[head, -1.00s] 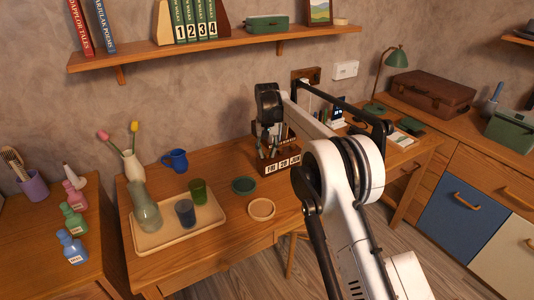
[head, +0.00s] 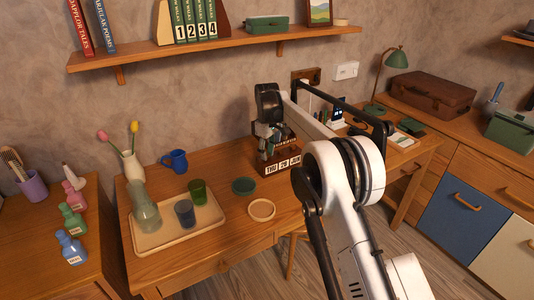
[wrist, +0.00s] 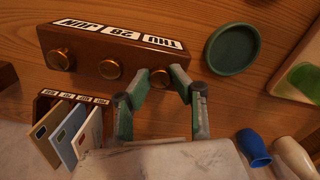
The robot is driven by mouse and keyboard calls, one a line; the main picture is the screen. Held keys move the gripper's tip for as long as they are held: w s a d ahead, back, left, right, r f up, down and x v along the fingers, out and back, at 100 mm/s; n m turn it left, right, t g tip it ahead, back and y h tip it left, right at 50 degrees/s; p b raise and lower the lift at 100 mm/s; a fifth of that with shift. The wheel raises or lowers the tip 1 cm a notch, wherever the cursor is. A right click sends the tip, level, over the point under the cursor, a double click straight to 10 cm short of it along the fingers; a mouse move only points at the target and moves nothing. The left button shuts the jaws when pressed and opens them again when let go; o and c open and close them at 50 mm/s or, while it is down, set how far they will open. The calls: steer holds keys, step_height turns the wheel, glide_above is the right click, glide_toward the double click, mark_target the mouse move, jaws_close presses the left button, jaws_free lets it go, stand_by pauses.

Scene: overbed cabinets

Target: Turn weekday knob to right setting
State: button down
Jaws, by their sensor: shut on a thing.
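A brown wooden desk calendar (head: 281,164) stands at the back of the desk; its blocks read THU, 28 and JUN. In the wrist view the calendar (wrist: 118,47) appears upside down, with three brass knobs in a row. The weekday knob (wrist: 158,77) is the one beside THU. My gripper (wrist: 162,78) has its fingertips around that knob and is shut on it, partly hiding it. The middle knob (wrist: 110,69) and the month knob (wrist: 60,59) are free. In the head view my gripper (head: 268,152) is at the calendar and hides part of it.
A green round dish (head: 243,185) lies close to the calendar, with a pale dish (head: 261,209) in front. A tray (head: 160,240) with cups and a carafe is to the left. A small card holder (wrist: 72,95) stands near my fingers in the wrist view.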

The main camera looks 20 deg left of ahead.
steer(key=shift+n, duration=0.4)
steer(key=c, duration=1.5)
jaws_free()
steer(key=shift+c, duration=0.2)
steer(key=shift+r, duration=0.1)
step_height(320, 180, up, 12)
